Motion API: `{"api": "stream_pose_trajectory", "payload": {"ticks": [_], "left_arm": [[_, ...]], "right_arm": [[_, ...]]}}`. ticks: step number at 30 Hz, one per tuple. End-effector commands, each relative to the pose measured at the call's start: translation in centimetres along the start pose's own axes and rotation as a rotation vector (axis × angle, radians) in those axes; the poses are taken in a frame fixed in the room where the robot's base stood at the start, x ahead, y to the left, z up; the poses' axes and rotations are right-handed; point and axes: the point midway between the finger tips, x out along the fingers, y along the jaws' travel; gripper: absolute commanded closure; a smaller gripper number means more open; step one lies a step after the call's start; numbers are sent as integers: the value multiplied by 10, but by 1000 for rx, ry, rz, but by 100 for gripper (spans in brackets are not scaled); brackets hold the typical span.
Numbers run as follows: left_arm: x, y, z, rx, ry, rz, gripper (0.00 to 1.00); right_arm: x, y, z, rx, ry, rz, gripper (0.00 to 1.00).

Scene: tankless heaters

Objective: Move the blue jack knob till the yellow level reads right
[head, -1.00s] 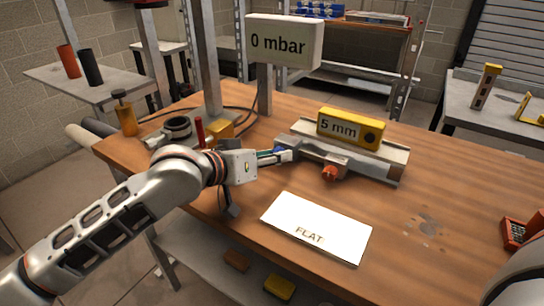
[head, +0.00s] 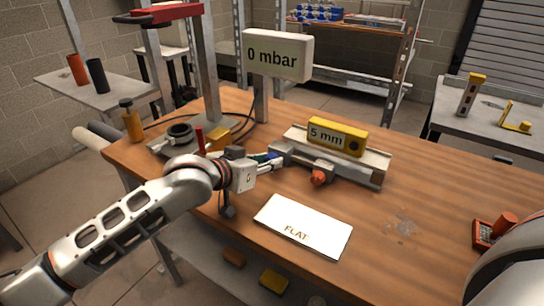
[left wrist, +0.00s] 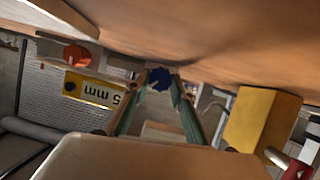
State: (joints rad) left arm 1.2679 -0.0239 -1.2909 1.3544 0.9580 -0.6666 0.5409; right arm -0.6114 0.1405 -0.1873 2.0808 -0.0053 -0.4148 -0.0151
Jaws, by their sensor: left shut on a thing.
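The yellow level (head: 352,143) lies on a grey rail fixture (head: 375,177) and its display reads "5 mm". The blue jack knob (left wrist: 160,78) is at the left end of the fixture; in the head view it is mostly hidden by my fingers. My left gripper (head: 272,159) reaches it from the left and is shut on it. In the left wrist view, which is upside down, the knob sits between my two fingertips. An orange knob (head: 318,178) is on the fixture's front. My right gripper is out of view.
A white card reading "FLAT" (head: 303,226) lies in front of the fixture. A sign reading "0 mbar" (head: 277,55) stands behind. A press stand with a yellow block (head: 217,135) is left of my gripper. A red box (head: 487,236) is at right.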

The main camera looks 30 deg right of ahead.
Motion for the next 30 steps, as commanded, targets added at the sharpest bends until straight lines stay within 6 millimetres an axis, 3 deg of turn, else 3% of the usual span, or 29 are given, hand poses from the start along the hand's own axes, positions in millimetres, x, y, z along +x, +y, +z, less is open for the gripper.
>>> {"api": "stream_pose_trajectory", "payload": {"ticks": [1, 9, 30], "left_arm": [[-5, 2, -10, 44, -1, -19, 98], [-2, 4, -5, 208, -11, -89, 98], [1, 4, 3, 336, -20, -144, 98]], "right_arm": [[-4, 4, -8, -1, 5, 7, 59], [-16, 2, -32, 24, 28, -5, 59], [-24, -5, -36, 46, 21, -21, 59]]}}
